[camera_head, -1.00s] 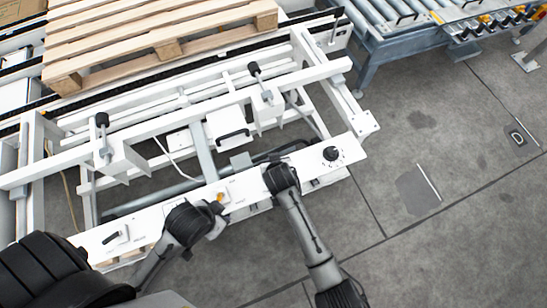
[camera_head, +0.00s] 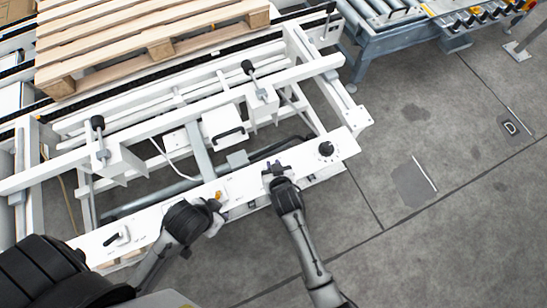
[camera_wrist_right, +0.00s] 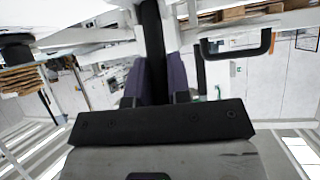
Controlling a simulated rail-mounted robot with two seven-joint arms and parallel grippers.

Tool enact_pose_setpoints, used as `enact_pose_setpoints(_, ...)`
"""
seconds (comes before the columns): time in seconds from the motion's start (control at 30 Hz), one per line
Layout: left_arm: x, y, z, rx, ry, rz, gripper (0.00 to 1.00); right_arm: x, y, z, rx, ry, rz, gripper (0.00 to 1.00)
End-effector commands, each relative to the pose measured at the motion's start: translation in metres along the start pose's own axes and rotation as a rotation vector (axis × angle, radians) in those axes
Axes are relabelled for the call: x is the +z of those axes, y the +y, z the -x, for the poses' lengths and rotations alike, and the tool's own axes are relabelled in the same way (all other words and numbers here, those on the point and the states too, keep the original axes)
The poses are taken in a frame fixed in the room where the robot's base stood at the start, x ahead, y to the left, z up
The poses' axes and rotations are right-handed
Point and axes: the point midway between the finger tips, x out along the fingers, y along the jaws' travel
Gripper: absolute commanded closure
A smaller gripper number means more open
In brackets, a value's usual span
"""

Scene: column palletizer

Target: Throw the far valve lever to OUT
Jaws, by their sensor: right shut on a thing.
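My right gripper (camera_head: 275,169) is at the white front panel (camera_head: 150,214), between a yellow button and a round black knob. In the right wrist view its dark purple fingers (camera_wrist_right: 159,82) are closed on a dark upright bar (camera_wrist_right: 153,28), which appears to be the valve lever's handle. In the head view the gripper covers most of that lever, and I cannot read any OUT mark. Another black lever (camera_head: 117,239) sits at the panel's left end. My left gripper (camera_head: 216,226) is low by the panel's middle; its fingers are not clear.
The round black knob (camera_head: 326,149) is at the panel's right end. Behind the panel are a white box with a black handle (camera_head: 229,134) and black-knobbed posts (camera_head: 98,123) on the white frame. A wooden pallet (camera_head: 150,40) lies beyond. Floor on the right is clear.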

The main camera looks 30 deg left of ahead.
Motion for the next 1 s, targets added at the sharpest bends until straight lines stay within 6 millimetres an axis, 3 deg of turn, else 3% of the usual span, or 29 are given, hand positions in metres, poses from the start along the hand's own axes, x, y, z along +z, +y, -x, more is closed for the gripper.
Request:
enact_pose_setpoints(0.2,0.000,0.000,0.000,-0.001,0.000,-0.001,0.58,-0.001,0.000,0.000,0.000,0.001,0.000,1.00)
enact_pose_setpoints(0.23,0.000,0.000,0.000,-0.001,0.000,-0.001,0.58,-0.001,0.000,0.000,0.000,0.001,0.000,0.79)
enact_pose_setpoints(0.47,0.000,0.001,0.000,0.003,0.000,0.004,0.58,-0.001,0.000,0.000,0.000,0.000,0.000,0.57)
enact_pose_setpoints(0.77,-0.001,0.004,0.002,0.010,0.001,0.013,0.58,0.000,0.000,0.003,0.000,-0.002,0.000,0.57)
enact_pose_setpoints(1.0,-0.005,0.003,0.013,0.008,0.001,0.010,0.58,-0.002,0.000,0.037,0.000,-0.002,-0.001,0.57)
